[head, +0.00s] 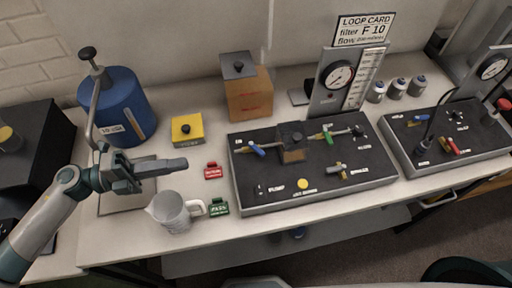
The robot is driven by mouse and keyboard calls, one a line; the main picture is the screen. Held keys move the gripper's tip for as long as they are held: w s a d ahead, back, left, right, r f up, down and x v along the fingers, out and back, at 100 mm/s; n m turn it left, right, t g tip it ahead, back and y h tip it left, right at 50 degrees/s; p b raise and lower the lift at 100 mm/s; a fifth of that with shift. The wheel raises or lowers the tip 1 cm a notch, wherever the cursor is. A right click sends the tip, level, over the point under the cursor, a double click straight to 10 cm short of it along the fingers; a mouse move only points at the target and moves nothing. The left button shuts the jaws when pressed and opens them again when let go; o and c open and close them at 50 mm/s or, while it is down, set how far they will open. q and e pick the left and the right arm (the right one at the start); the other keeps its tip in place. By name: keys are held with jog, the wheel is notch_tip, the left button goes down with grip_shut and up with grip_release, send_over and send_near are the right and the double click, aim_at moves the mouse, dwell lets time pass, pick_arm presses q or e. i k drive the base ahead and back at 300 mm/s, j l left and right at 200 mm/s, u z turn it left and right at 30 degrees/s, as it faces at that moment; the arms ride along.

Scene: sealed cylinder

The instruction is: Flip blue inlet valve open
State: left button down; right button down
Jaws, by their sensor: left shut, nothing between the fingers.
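The blue inlet valve (257,149) is a small blue lever on a pipe at the left of the dark middle panel (345,190). The lever lies slanted, its upper end toward the left; whether this is open or closed is too small to tell. My left gripper (183,164) is shut and empty, pointing right above the bench. It is left of the panel and well apart from the valve. My right gripper is not in view.
A second panel (450,135) is at right.

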aim_at(251, 143)
jog(key=k, duration=1.4)
